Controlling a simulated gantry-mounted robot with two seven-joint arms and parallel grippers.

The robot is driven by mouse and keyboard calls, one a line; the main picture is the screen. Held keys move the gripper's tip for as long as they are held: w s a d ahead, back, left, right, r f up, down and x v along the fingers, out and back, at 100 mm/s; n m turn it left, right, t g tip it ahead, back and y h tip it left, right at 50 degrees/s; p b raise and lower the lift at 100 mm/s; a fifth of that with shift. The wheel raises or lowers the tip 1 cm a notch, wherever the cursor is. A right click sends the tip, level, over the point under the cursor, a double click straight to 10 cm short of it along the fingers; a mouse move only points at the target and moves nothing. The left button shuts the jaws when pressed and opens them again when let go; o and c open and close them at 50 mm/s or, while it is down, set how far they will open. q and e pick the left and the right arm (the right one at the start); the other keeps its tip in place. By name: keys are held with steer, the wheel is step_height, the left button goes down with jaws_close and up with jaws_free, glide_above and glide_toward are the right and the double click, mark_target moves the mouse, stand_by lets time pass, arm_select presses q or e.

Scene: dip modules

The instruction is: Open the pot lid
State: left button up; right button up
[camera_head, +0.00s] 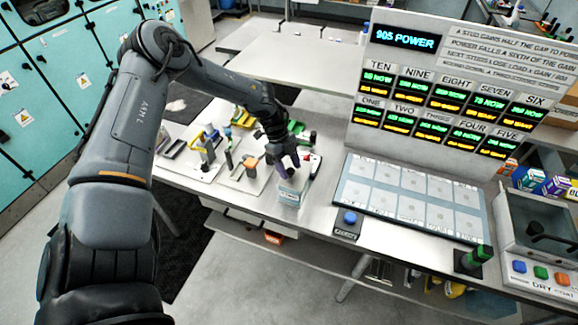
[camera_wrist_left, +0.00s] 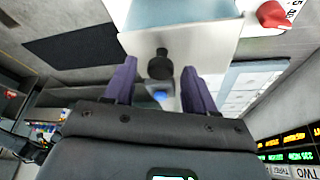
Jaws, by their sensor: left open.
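A small pale box-shaped pot (camera_head: 291,195) stands at the front edge of the white table, below my left gripper (camera_head: 285,172). In the left wrist view, its pale metallic lid (camera_wrist_left: 195,42) has a black knob (camera_wrist_left: 161,66). My left gripper (camera_wrist_left: 157,72) is open there, with one purple finger on each side of the knob. There appears to be a gap between the knob and each finger; whether they touch is hard to tell. The lid looks closed. In the head view the gripper hides the knob. My right gripper is not in view.
A tray of pale square pads (camera_head: 410,190) and a blue button (camera_head: 350,217) lie right of the pot. Boards with small coloured parts (camera_head: 205,155) lie left. A display panel (camera_head: 450,85) stands behind. A red knob (camera_wrist_left: 272,14) is near the pot.

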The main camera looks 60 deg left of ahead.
arm_select(q)
jaws_close()
stand_by(0.3)
